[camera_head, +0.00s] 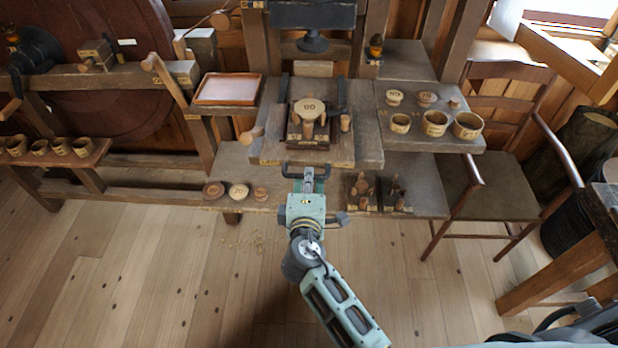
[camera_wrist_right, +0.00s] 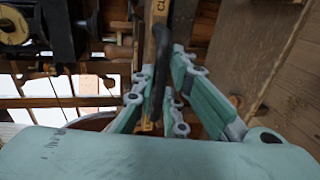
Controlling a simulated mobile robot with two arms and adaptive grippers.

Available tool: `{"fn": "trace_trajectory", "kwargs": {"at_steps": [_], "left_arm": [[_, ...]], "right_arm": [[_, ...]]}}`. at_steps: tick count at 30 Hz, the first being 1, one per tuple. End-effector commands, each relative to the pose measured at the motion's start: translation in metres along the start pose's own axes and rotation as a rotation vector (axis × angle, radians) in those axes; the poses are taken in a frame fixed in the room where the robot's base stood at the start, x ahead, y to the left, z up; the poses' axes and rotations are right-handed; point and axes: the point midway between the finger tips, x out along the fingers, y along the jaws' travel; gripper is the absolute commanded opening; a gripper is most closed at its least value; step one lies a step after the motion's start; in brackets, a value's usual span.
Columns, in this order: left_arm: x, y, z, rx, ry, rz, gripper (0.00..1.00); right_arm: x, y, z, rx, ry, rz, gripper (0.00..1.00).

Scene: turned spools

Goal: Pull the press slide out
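The press (camera_head: 313,15) stands at the back middle of the workbench. Its slide is a wooden board (camera_head: 270,152) in front of it, carrying a block with a round, numbered pale disc (camera_head: 309,108). A dark bar handle (camera_head: 306,168) is at the slide's front edge. My right gripper (camera_head: 308,178) reaches that handle from the front. In the right wrist view the dark handle (camera_wrist_right: 158,70) runs between the converging fingers, which appear shut on it; contact is partly hidden. My left gripper is not in view.
Several cups and small turned pieces (camera_head: 435,123) stand on the right shelf. A tray (camera_head: 228,89) lies at the left. Small discs (camera_head: 239,190) and a dark peg stand (camera_head: 378,192) flank my right gripper on the lower bench. A chair (camera_head: 500,190) stands at the right. The floor in front is open.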

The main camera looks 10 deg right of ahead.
Motion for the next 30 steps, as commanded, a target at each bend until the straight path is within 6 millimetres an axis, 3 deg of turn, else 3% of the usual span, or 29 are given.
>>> {"fn": "trace_trajectory", "kwargs": {"at_steps": [14,30], "left_arm": [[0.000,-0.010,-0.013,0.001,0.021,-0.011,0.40],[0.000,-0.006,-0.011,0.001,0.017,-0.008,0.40]], "right_arm": [[-0.005,0.000,0.000,0.000,0.001,0.000,0.19],[-0.104,-0.001,0.000,0.000,0.002,-0.002,0.19]]}}
